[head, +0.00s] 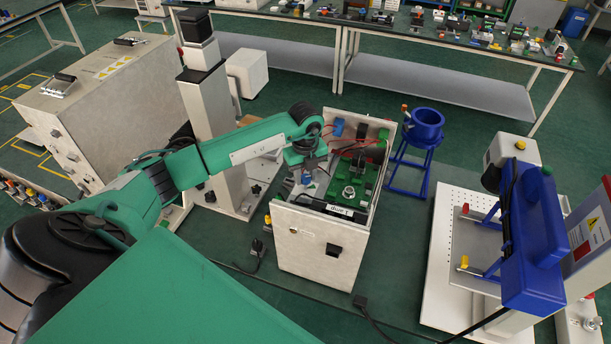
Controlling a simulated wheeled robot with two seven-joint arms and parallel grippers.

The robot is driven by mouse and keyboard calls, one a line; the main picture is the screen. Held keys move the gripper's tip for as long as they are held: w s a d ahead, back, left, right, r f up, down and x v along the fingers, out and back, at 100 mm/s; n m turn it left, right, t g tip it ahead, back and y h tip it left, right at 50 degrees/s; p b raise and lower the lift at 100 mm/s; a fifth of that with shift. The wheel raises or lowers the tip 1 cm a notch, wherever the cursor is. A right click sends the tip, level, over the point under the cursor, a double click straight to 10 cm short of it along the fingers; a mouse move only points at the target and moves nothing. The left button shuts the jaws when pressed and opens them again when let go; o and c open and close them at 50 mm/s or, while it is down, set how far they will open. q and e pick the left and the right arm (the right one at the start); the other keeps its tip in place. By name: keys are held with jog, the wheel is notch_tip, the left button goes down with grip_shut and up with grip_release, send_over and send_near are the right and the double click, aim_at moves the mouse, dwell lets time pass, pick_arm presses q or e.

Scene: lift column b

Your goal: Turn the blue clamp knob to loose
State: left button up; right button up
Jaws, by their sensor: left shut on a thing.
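A small blue part, which looks like the blue clamp knob (307,178), shows at the left inner side of an open-topped grey box (318,247). My left arm reaches in from the left, over the box's left wall. My left gripper (306,168) points down and is shut on the blue knob. The fingers are small and partly hidden by the wrist, and the knob's turn angle cannot be made out. My right gripper is not in view.
The box holds a green board (366,178), red wires and a label plate. A blue stool (421,131) stands behind it on the right. A white bench with a blue machine (536,240) stands at right. A grey cabinet (100,100) stands at left. Cables lie on the floor.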

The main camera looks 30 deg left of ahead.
pick_arm(q)
jog(key=m+b, duration=1.4)
jog(key=b, duration=0.2)
jog(key=shift+f, duration=0.15)
jog(key=m+b, duration=0.4)
jog(key=m, duration=0.1)
jog(key=m+b, duration=0.3)
jog(key=m, duration=0.2)
jog(key=shift+r, duration=0.2)
jog(key=shift+m+b, duration=0.35)
jog(key=shift+m, duration=0.05)
jog(key=shift+r+m, duration=0.1)
jog(key=shift+m, duration=0.2)
jog(key=o, duration=1)
jog(key=shift+c, duration=0.2)
